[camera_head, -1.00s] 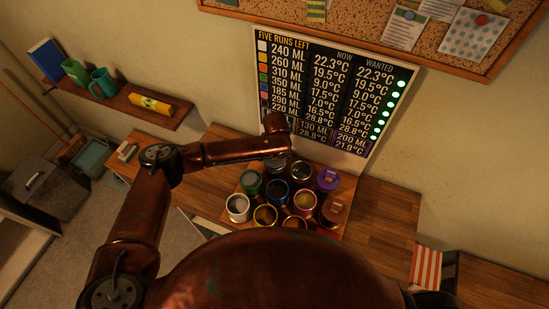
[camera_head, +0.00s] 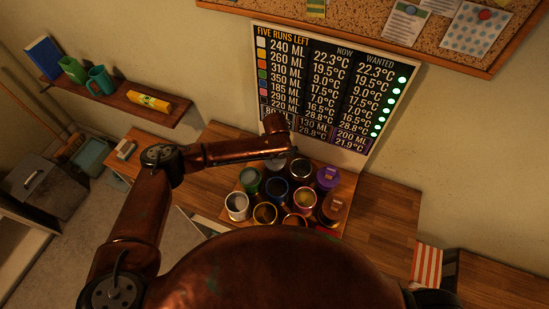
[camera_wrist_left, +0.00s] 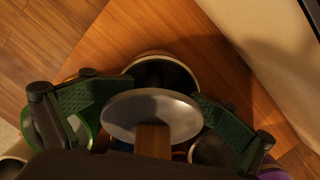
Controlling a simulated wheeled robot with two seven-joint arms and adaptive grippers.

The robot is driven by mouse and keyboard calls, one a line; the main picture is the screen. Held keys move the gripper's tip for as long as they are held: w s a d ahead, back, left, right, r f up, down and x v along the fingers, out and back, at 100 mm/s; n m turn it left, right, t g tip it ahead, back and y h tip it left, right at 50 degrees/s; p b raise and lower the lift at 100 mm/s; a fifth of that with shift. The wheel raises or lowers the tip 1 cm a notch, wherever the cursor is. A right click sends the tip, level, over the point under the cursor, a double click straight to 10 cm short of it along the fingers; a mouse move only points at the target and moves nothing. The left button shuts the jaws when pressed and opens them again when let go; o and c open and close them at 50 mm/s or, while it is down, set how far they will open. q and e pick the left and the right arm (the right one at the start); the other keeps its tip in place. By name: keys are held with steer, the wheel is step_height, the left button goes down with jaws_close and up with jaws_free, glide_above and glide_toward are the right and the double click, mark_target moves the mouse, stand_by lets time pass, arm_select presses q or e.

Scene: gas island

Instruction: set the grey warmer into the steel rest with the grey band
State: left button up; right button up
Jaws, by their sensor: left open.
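The grey warmer (camera_wrist_left: 152,112) shows in the left wrist view as a round grey disc with a wooden handle toward the camera. A round vessel with a pale rim and dark inside (camera_wrist_left: 160,68), apparently the steel rest, is partly behind the disc; its grey band cannot be made out. I cannot tell how far the warmer sits in it. My left gripper (camera_wrist_left: 155,108) is open, its green-padded fingers on either side of the disc with gaps showing. In the head view a grey round top (camera_head: 275,163) shows below my left wrist. My right gripper is not in view.
Several coloured cups crowd around: green (camera_head: 250,181), blue (camera_head: 276,188), purple-lidded (camera_head: 328,178) and white (camera_head: 237,206). A readout board (camera_head: 325,95) leans at the wall behind. The wooden counter to the right (camera_head: 385,220) is clear.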

arm_select(q)
steer(key=shift+w+a+r, duration=0.1)
steer(key=shift+r, duration=0.05)
steer(key=shift+r, duration=0.2)
steer(key=r, duration=0.3)
steer(key=s+r, duration=0.1)
steer(key=r, duration=0.7)
steer(key=shift+s+r, duration=0.2)
steer(key=shift+s, duration=0.2)
stand_by(0.7)
